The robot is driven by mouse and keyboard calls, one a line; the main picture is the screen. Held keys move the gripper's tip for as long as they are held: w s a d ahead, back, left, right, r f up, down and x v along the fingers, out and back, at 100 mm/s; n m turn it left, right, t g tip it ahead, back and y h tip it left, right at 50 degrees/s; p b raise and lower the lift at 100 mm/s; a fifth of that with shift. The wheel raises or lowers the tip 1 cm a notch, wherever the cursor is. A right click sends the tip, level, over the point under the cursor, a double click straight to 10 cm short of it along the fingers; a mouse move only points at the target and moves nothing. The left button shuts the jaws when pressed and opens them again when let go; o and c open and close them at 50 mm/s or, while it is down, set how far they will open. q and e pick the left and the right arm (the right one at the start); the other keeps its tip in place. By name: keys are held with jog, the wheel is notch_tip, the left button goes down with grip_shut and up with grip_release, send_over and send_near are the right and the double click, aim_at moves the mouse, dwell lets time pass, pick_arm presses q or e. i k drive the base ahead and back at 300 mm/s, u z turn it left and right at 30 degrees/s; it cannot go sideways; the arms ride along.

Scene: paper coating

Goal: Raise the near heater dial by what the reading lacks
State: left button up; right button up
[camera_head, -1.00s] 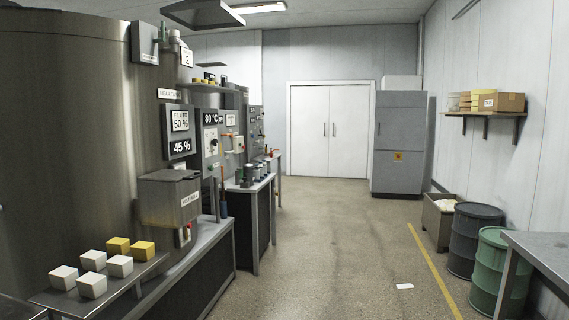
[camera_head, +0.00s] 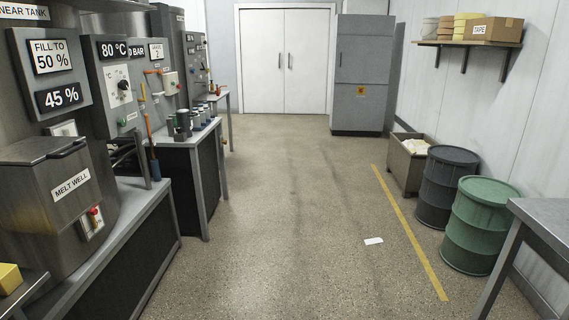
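A small green button or lamp (camera_head: 121,122) sits under the dial. Nearer, a sign (camera_head: 51,56) reads FILL TO 50 % above a display (camera_head: 59,96) reading 45 %. Neither of my grippers shows in the head view.
The melt well (camera_head: 45,195) and its bench line the left side. A second bench (camera_head: 190,140) holds several small cups. The floor aisle (camera_head: 270,220) is open, with a white paper (camera_head: 373,241) on it. Drums (camera_head: 480,225) and a table (camera_head: 545,215) stand right.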

aim_at(123, 84)
jog(key=z, duration=0.05)
jog(key=i, duration=2.25)
jog(key=u, duration=1.2)
jog(key=i, duration=1.1)
jog(key=u, duration=1.25)
